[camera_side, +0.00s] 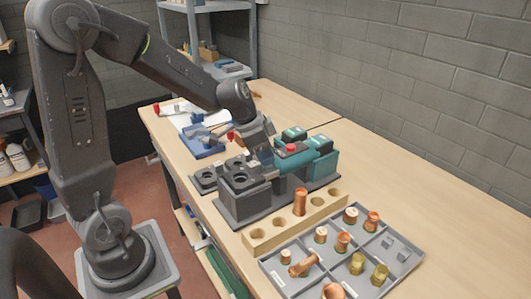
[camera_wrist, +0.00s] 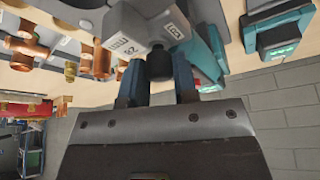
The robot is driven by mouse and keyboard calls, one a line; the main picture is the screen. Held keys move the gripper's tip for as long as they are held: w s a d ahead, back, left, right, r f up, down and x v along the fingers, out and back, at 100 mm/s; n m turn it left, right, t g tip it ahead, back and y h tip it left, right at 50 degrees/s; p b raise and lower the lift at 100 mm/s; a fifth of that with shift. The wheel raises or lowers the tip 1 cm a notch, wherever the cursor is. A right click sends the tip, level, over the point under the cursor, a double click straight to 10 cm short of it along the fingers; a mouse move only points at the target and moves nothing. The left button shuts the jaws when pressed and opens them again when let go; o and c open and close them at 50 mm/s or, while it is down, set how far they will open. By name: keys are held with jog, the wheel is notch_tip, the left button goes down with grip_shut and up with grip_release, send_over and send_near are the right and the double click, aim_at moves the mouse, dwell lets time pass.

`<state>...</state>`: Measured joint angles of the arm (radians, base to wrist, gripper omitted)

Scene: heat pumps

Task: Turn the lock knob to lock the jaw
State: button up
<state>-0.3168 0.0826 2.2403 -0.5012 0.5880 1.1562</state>
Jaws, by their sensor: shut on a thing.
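My gripper (camera_wrist: 160,82) has its two blue-grey fingers on either side of a dark round lock knob (camera_wrist: 159,62) in the wrist view, and is shut on it. The knob sits by light grey jaw blocks with small labels (camera_wrist: 128,42). In the side view my gripper (camera_side: 264,150) reaches down from behind onto the dark grey and teal machine (camera_side: 245,205). My wrist hides the knob there. I cannot tell how far the knob is turned or whether the jaw is locked.
A wooden block with holes (camera_side: 262,238) holds a copper fitting (camera_side: 300,202) in front of the machine. A grey compartment tray (camera_side: 290,283) holds copper and brass fittings. A red button (camera_side: 292,147) tops the teal housing. A blue fixture (camera_side: 205,145) stands behind. Table at right is clear.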

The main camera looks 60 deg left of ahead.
dwell(0.4)
jog(key=o, duration=0.6)
jog(key=shift+o, duration=0.2)
jog(key=shift+r, duration=0.1)
jog(key=v, duration=1.3)
jog(key=shift+a+r, duration=0.2)
jog(key=shift+r, duration=0.15)
jog(key=s+d+f+n+y, duration=0.1)
jog(key=s+d+n, duration=0.1)
jog(key=s+d, duration=0.3)
jog(key=s+d+f+n+t+y, duration=0.1)
jog(key=s+d+f+n, duration=0.1)
jog(key=s+d, duration=0.3)
jog(key=s+n, duration=0.1)
jog(key=s, duration=0.2)
jog(key=shift+d+f, duration=0.15)
jog(key=shift+d, duration=0.15)
